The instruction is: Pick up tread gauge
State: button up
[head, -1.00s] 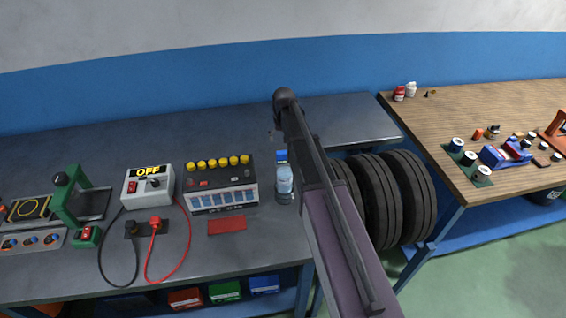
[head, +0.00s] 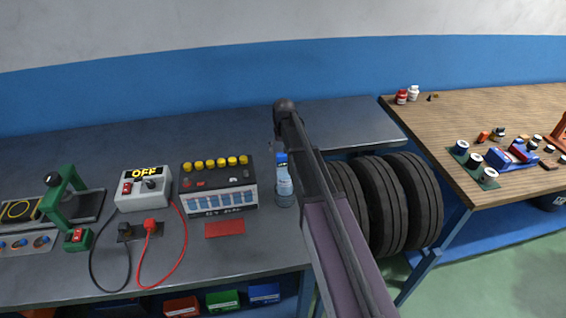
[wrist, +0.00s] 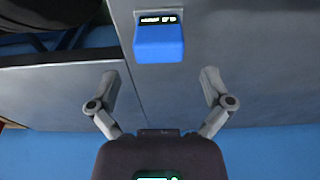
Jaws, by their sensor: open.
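A blue block-shaped device with a dark display strip, which looks like the tread gauge (wrist: 158,45), lies on the grey bench top in the wrist view. It is at the top middle, beyond my fingertips and roughly centred between them. My gripper (wrist: 160,80) is open and empty, with its two fingers spread wide apart. Nothing touches the fingers.
Black tyres (head: 385,200) stand to the right of the grey bench (head: 120,155). A wooden bench (head: 450,125) with jars and tools is farther right.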

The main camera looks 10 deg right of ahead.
aim_at(283, 155)
notch_tip(283, 155, down, 4)
jog(key=b, duration=0.3)
jog(key=shift+r, duration=0.25)
jog(key=shift+w+f+b, duration=0.2)
jog(key=shift+f+b, duration=0.65)
jog(key=shift+b, duration=0.3)
jog(key=shift+c, duration=0.2)
jog(key=c, duration=1.1)
